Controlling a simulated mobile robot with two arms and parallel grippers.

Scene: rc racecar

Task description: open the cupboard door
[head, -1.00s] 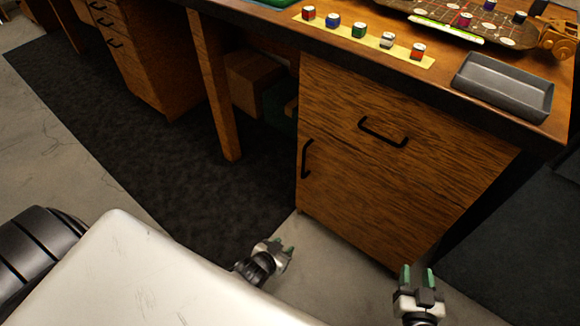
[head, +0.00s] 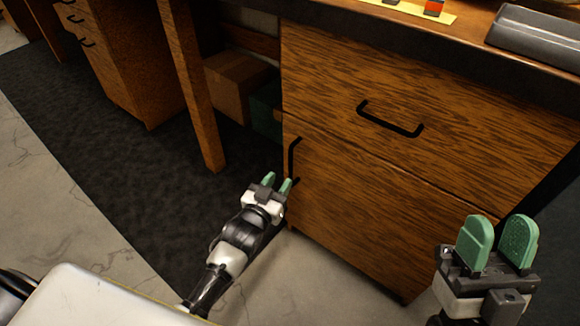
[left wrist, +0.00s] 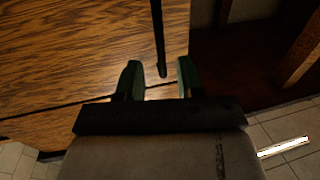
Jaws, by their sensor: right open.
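The wooden cupboard door (head: 360,215) is closed, below a drawer in the desk's right cabinet. Its black vertical handle (head: 294,160) is at the door's left edge. My left gripper (head: 278,184) is just below and left of the handle, with its green fingers apart. In the left wrist view the handle (left wrist: 158,35) runs down to an end between the open fingertips (left wrist: 158,78); I cannot tell whether they touch it. My right gripper (head: 498,240) is open and empty, in front of the cabinet's lower right.
Above the door is a closed drawer (head: 440,110) with a black horizontal handle (head: 390,119). A grey tray (head: 540,38) lies on the desktop. A wooden desk leg (head: 190,90) and a cardboard box (head: 236,85) are left of the cabinet.

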